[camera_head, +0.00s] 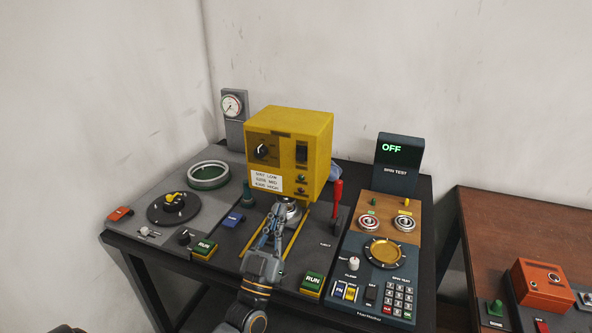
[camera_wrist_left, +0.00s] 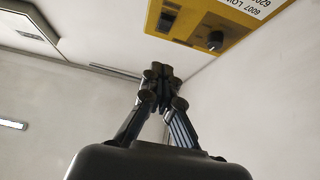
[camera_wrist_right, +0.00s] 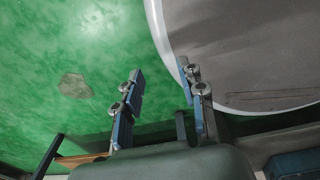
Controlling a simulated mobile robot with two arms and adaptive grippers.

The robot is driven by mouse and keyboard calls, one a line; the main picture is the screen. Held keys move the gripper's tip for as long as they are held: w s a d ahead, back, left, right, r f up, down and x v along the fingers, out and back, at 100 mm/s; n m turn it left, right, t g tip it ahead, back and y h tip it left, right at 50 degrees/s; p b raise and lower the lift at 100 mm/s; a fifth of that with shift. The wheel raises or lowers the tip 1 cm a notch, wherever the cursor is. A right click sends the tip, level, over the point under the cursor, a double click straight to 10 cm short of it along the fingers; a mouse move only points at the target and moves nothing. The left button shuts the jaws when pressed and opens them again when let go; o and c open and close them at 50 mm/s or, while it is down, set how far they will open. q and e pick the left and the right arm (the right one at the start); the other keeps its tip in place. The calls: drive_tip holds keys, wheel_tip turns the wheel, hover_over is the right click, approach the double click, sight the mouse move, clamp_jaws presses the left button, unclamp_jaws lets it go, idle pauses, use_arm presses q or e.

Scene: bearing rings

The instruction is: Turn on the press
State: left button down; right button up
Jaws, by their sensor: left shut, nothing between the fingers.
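The yellow press head (camera_head: 318,145) stands at the middle back of the bench. Its front carries a dark knob (camera_head: 262,152), a dark rocker switch (camera_head: 301,153), small green and red buttons and a white label (camera_head: 266,182). My left gripper (camera_head: 280,208) is shut and empty, just below and in front of the press head. In the left wrist view its closed fingertips (camera_wrist_left: 160,75) point toward the yellow panel (camera_wrist_left: 190,38), clear of the switch (camera_wrist_left: 167,18) and knob (camera_wrist_left: 215,40). My right gripper (camera_wrist_right: 160,92) is open and empty, seen only in the right wrist view.
A red lever (camera_head: 337,193) stands right of the press. Green RUN buttons (camera_head: 312,282) (camera_head: 204,247) sit at the bench front. A display reading OFF (camera_head: 398,150) stands at the right. A brown table (camera_head: 510,225) is farther right. My right gripper is over green floor.

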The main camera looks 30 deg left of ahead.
sight(301, 158)
use_arm(q)
drive_tip(key=x, duration=0.3)
drive_tip(key=w+f+p+x, duration=0.1)
drive_tip(key=x, duration=0.3)
drive_tip(key=p+x, duration=0.1)
drive_tip(key=x, duration=0.3)
drive_tip(key=shift+w+a+f, duration=0.2)
drive_tip(key=shift+w+f, duration=0.05)
drive_tip(key=shift+w, duration=0.1)
drive_tip(key=shift+w+a+f, duration=0.1)
drive_tip(key=shift+w, duration=0.3)
use_arm(e)
drive_tip(key=r, duration=0.1)
drive_tip(key=w+a+r, duration=0.1)
drive_tip(key=shift+w+r, duration=0.25)
drive_tip(key=shift+r, duration=0.1)
drive_tip(key=shift+d, duration=0.2)
